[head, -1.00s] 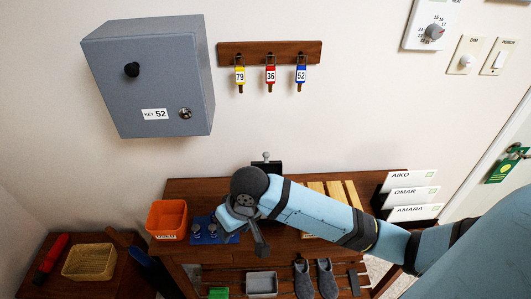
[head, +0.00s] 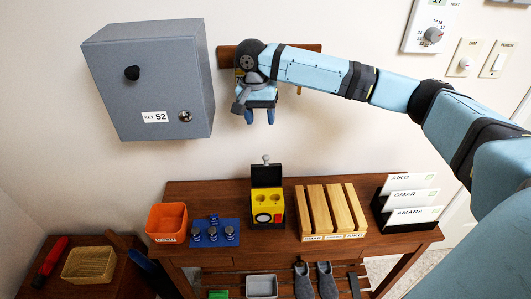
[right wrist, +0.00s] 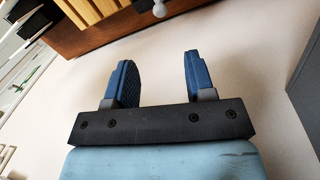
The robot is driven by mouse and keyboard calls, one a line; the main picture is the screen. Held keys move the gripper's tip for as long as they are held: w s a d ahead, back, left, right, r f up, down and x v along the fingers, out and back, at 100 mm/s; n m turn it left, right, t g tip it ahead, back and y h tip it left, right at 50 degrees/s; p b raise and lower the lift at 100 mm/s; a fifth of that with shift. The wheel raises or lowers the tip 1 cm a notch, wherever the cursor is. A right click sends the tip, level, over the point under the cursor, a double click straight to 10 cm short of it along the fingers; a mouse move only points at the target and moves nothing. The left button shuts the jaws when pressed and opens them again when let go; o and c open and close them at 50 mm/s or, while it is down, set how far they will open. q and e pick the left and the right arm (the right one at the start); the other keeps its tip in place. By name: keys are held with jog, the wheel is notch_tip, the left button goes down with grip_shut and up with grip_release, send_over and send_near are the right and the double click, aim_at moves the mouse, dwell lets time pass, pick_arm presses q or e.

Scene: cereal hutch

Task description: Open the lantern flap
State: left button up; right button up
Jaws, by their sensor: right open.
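The lantern (head: 266,212) is a small yellow box with a round lens on its front, standing on the brown wooden table. Its black flap (head: 267,176) stands upright at the back, with a grey knob on top, and two round openings show in the yellow top. The flap's edge and pale knob (right wrist: 159,9) show at the top of the right wrist view. My right gripper (head: 260,118) is open and empty, above the lantern and well apart from it, fingers pointing down. The fingers also show empty in the right wrist view (right wrist: 158,80). My left gripper is not in view.
A grey key cabinet (head: 150,85) hangs left of my right gripper. My arm covers most of the key rack (head: 310,47). An orange bin (head: 167,222), a blue tray (head: 232,226), a slatted rack (head: 331,210) and a card holder (head: 407,222) stand on the table.

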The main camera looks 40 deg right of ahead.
aim_at(266, 155)
jog(key=f, duration=0.8)
jog(key=s+d+f, duration=0.1)
jog(key=f, duration=0.3)
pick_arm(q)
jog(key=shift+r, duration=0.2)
pick_arm(e)
jog(key=shift+f, duration=0.45)
